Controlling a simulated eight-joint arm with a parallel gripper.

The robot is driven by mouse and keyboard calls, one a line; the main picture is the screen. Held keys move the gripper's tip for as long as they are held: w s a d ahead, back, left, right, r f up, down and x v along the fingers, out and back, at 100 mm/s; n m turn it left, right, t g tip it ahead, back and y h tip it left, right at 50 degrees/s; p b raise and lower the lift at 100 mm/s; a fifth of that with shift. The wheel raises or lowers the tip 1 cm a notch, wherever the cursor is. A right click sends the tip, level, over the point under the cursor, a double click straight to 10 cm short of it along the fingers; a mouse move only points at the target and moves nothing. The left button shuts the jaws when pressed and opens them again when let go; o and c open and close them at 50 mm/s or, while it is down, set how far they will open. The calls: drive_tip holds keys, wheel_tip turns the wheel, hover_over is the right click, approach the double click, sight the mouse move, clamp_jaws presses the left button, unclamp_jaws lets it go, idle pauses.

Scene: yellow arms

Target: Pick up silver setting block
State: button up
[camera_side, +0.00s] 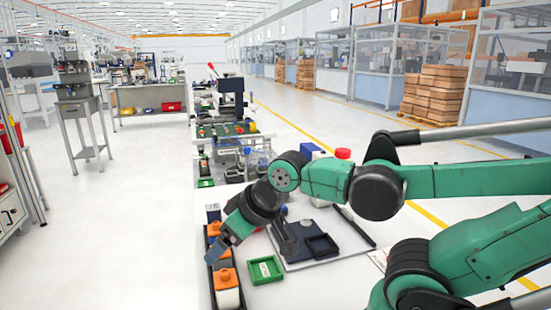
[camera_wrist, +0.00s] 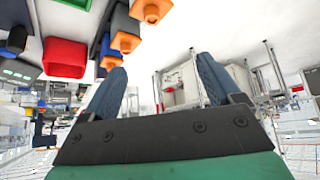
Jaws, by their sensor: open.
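I cannot make out a silver setting block for certain in either view. In the side view my gripper (camera_side: 217,249) hangs at the left edge of the white table, over a dark narrow tray (camera_side: 212,286) with orange-topped items (camera_side: 225,278). Its fingers partly hide that tray. In the wrist view my gripper (camera_wrist: 161,65) shows two blue fingers spread wide, with nothing between them. Orange pieces (camera_wrist: 125,42) lie above and left of the fingers there.
A green tray (camera_side: 265,270) lies right of the dark tray. A red-capped item (camera_side: 343,153) stands behind my arm. The front of the white table (camera_side: 310,288) is clear.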

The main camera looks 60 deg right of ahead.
wheel_tip(320, 180, up, 5)
drive_tip(key=w+d+r+n+g, duration=0.25)
drive_tip(key=w+d+r, duration=0.25)
drive_tip(key=w, duration=0.3)
drive_tip(key=n+g+y, duration=0.2)
drive_tip(key=n+y, duration=0.1)
drive_tip(key=n, duration=0.4)
hover_over(211, 220)
drive_tip(key=d, duration=0.3)
wheel_tip(211, 220, down, 6)
drive_tip(key=r, duration=0.1)
drive_tip(key=shift+m+t, duration=0.25)
drive_tip(key=f, duration=1.1)
drive_tip(key=shift+s+f, duration=0.15)
drive_tip(key=shift+s, duration=0.05)
drive_tip(key=shift+x, duration=3.05)
drive_tip(key=shift+s, duration=0.1)
clamp_jaws()
